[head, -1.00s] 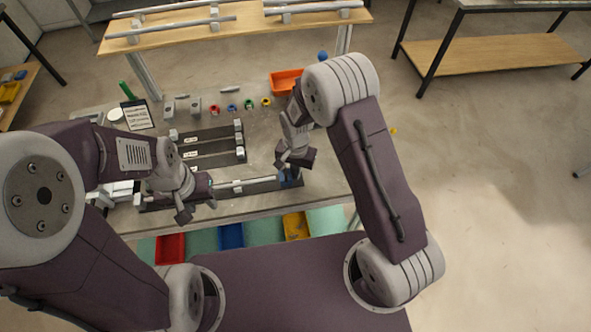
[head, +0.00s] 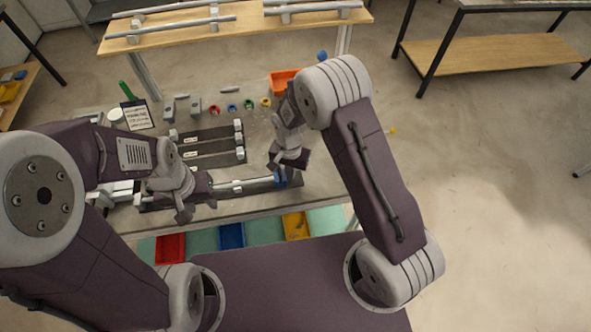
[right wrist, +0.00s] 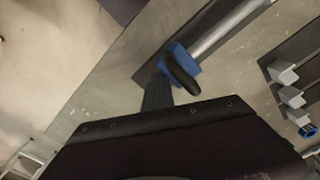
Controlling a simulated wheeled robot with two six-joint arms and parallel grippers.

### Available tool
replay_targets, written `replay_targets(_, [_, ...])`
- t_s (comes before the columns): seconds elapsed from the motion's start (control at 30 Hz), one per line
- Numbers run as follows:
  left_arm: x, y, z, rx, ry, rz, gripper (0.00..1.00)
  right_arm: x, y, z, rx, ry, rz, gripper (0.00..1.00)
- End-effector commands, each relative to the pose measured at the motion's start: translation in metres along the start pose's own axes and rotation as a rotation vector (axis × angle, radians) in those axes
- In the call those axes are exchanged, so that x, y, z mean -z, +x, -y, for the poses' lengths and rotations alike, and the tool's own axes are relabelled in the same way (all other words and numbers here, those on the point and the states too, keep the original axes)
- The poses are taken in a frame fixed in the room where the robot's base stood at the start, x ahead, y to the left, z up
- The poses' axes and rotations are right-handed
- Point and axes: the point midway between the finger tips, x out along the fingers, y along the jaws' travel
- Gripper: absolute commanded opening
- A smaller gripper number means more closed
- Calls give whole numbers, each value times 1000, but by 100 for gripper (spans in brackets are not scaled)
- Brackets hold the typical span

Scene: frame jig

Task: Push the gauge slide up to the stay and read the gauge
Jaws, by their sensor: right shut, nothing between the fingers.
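The blue gauge slide (head: 281,178) sits at the right end of the long dark front rail (head: 259,189). It also shows in the right wrist view (right wrist: 184,62), at the end of the stay, a bright metal tube (right wrist: 222,30); I cannot tell whether they touch. The stay (head: 245,185) lies along the rail. My right gripper (head: 278,167) is shut and empty; its dark fingertip (right wrist: 182,76) is against or just over the slide. My left gripper (head: 197,206) is over the left part of the stay; its fingers' closure is unclear. The gauge reading cannot be made out.
Two shorter dark fixtures (head: 217,132) with grey blocks lie behind the rail. Coloured rings (head: 249,104), an orange bin (head: 284,80) and a written card (head: 137,115) stand farther back. Red, blue and yellow trays (head: 171,247) lie along the front.

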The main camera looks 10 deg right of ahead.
Motion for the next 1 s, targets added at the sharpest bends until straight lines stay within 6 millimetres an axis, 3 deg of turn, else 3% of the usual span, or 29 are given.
replay_targets(0.27, [0,-5,0,0,0,0,39,1,-6,-2,0,1,1,0])
replay_targets(0.8, [4,-44,-1,0,0,0,39,14,-51,-25,0,2,1,0])
replay_targets(1.0, [4,-42,-1,0,0,0,39,15,-50,-26,0,0,0,0])
